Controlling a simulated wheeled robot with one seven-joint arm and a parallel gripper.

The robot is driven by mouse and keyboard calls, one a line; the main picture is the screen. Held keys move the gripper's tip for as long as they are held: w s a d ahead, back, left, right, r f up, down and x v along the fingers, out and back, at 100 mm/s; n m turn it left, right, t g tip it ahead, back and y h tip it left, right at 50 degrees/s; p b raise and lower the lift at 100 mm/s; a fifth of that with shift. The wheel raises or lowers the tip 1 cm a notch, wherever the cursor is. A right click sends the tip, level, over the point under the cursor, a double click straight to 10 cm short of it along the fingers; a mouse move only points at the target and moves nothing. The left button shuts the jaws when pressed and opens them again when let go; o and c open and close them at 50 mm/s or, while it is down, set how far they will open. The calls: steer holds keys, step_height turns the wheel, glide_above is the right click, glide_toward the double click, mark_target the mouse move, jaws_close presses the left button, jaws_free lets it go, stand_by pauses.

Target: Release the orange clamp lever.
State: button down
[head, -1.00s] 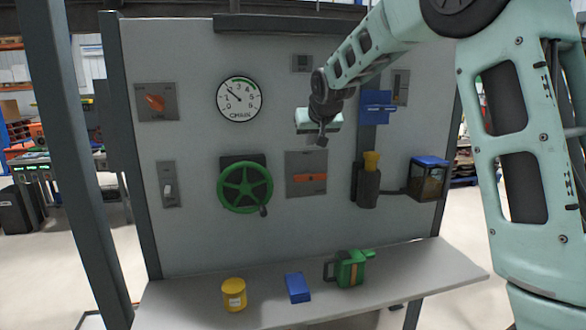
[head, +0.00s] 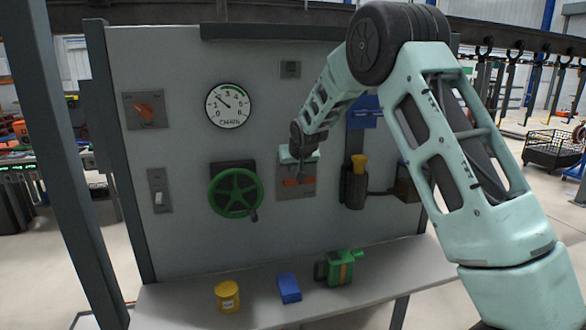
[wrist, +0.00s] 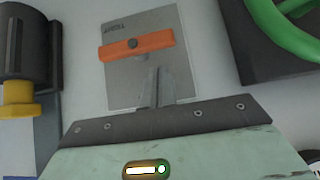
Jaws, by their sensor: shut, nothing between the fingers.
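The orange lever (head: 291,183) is a flat bar lying about level across a grey plate on the panel, on a dark central pivot. In the wrist view, the lever (wrist: 118,50) lies across the plate (wrist: 122,92), slightly tilted. My gripper (head: 300,179) is in front of the plate, partly hiding it and the lever in the head view. In the wrist view, my gripper (wrist: 153,72) is shut and empty, its tips ending just short of the bar near the pivot. I cannot tell whether they touch the lever.
A green handwheel (head: 236,192) is left of the plate, and a dark holder with a yellow top (head: 359,160) is right.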

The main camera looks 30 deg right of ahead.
steer(key=shift+f+p, duration=0.35)
steer(key=shift+f, duration=0.85)
steer(key=shift+a+f+h+b, duration=0.1)
steer(key=shift+f+h+b, duration=0.15)
steer(key=shift+b, duration=0.45)
